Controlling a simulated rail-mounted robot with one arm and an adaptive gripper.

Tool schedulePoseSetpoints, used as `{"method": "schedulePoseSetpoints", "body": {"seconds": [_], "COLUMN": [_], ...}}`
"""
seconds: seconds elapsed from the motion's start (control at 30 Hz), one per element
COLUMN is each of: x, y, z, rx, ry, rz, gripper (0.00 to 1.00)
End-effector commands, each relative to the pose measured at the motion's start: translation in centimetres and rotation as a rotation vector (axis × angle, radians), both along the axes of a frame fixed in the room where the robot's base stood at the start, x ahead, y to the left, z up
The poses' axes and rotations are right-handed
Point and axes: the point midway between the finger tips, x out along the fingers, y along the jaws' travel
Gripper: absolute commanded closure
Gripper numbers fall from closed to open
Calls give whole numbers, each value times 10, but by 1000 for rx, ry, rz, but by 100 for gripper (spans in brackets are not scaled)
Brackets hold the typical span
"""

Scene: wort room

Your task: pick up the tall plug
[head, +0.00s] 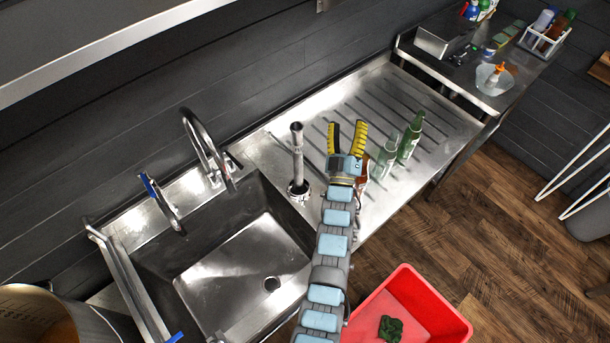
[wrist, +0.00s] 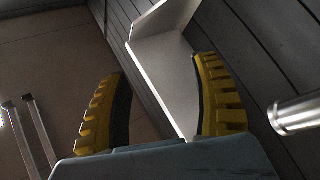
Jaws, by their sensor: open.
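The tall plug (head: 297,158) is a slim metal tube with a wider round foot. It stands upright at the right edge of the sink, by the drainboard. Its metal top end (wrist: 298,112) seems to show at the right edge of the wrist view, outside the fingers. My gripper (head: 346,138) is open and empty, with yellow ridged fingers pointing up and away above the drainboard, to the right of the plug in the head view. The fingers (wrist: 162,100) are wide apart in the wrist view, with nothing between them close by.
The steel sink (head: 245,265) has a tap (head: 205,150) behind it. Green bottles (head: 410,138) and a brown bottle, partly hidden by my arm, stand on the drainboard (head: 375,100). A red crate (head: 435,310) is on the floor in front. A side counter (head: 500,95) holds several items.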

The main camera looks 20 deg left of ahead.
Motion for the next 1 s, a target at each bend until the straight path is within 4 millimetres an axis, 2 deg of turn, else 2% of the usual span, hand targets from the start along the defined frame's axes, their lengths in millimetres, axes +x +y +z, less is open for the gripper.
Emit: {"method": "schedulePoseSetpoints", "body": {"seconds": [0.03, 0.2, 0.5, 0.8, 1.0], "x": [19, 71, 139, 183, 194], "y": [6, 21, 40, 55, 62], "z": [-1, -15, -27, -29, -28], "rx": [-34, -159, -369, -587, -729], "ry": [31, 165, 377, 613, 777], "rz": [-12, -60, -126, -161, -157], "gripper": [36, 36, 36, 36, 36]}}
